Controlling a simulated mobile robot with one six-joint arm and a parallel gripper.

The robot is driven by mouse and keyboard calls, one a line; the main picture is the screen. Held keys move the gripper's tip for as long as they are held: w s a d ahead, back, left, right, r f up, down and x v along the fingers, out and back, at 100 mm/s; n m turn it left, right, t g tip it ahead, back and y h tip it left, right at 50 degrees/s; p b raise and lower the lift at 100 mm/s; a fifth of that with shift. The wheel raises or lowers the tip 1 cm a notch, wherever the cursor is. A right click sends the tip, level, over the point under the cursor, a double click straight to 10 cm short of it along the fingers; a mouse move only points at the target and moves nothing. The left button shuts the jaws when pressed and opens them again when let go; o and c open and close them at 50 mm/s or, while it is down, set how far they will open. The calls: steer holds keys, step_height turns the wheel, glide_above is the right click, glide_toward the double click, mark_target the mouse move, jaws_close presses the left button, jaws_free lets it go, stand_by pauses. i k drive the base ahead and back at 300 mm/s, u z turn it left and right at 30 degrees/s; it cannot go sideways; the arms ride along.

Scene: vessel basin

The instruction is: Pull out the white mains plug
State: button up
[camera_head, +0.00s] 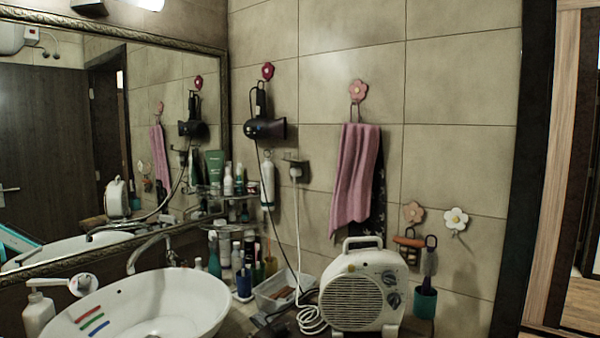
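The white mains plug (296,172) sits at a dark wall socket (304,167) on the tiled wall, left of the pink towel. Its white cord (297,230) hangs down the wall to a loose coil (311,320) beside the white fan heater (362,290). The plug is small in the picture, and how deep it sits cannot be told. My gripper is not in view.
A hair dryer (265,128) hangs left of the socket, its dark cord running down. A pink towel (353,175) hangs close on the right. Bottles, a clear tray (277,291) and a white basin (150,306) crowd the counter below.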

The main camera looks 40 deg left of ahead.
mark_target(295, 171)
steer(key=i, duration=0.5)
steer(key=u, duration=3.3)
steer(key=i, duration=0.1)
steer(key=z, duration=2.75)
steer(key=k, duration=0.15)
steer(key=u, duration=2.6)
steer(key=i, duration=0.3)
